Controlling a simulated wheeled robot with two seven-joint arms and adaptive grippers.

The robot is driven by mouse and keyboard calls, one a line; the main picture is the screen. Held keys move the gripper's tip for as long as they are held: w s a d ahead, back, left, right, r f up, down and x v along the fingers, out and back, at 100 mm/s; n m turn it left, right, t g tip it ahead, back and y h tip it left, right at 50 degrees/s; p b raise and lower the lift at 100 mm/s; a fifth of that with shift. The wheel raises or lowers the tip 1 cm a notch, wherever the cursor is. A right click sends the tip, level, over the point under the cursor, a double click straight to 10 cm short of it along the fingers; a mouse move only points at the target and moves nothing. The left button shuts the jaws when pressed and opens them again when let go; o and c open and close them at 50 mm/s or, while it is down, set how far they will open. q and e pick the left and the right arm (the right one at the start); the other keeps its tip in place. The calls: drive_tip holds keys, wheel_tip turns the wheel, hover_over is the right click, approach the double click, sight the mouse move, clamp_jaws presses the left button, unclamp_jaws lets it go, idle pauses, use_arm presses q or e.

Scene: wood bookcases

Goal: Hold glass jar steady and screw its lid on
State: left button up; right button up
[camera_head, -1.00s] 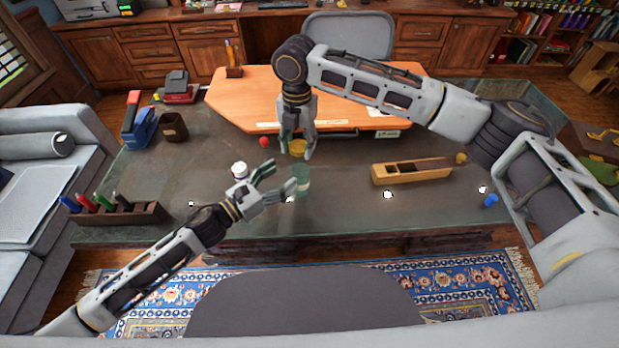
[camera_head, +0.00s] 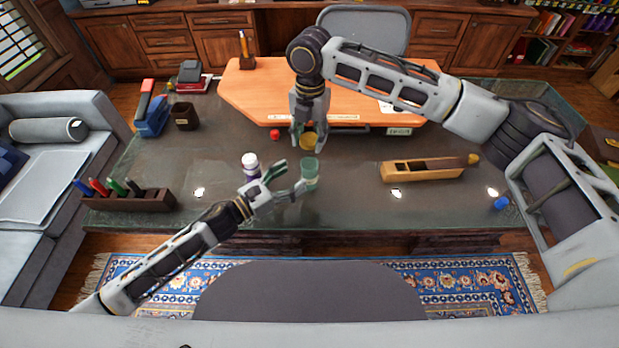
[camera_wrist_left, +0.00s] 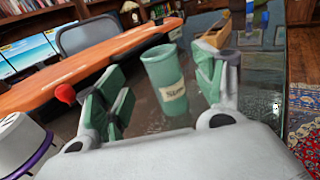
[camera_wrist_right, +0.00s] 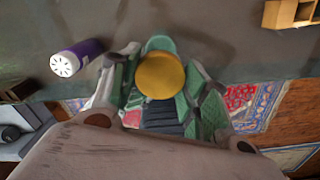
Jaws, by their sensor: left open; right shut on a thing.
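The green glass jar (camera_head: 310,172) stands upright on the glass-topped desk. It also shows with its pale label in the left wrist view (camera_wrist_left: 163,75). My left gripper (camera_head: 290,177) is open at the jar's left, its fingers pointing towards it. In the left wrist view the jar appears between the spread fingers; I see no contact. My right gripper (camera_head: 309,137) is shut on the yellow lid (camera_head: 309,143), beyond the jar in the head view. The lid is also between the right fingers in the right wrist view (camera_wrist_right: 160,76). The green shape behind it there is partly hidden.
A white-capped purple bottle (camera_head: 251,165) stands close to the left gripper. A small red object (camera_head: 275,134) lies behind. A wooden plane (camera_head: 422,171) is at right, a blue object (camera_head: 501,203) at the right edge. A marker holder (camera_head: 130,200) is at left.

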sight(310, 175)
use_arm(q)
wheel_tip(310, 175, down, 4)
drive_tip(key=shift+f, duration=0.1)
drive_tip(key=shift+w+d+f, duration=0.1)
drive_tip(key=shift+d+f, duration=0.05)
drive_tip(key=shift+x, duration=3.6)
drive_tip(key=shift+c, duration=0.4)
clamp_jaws()
use_arm(e)
drive_tip(key=shift+f, duration=2.5)
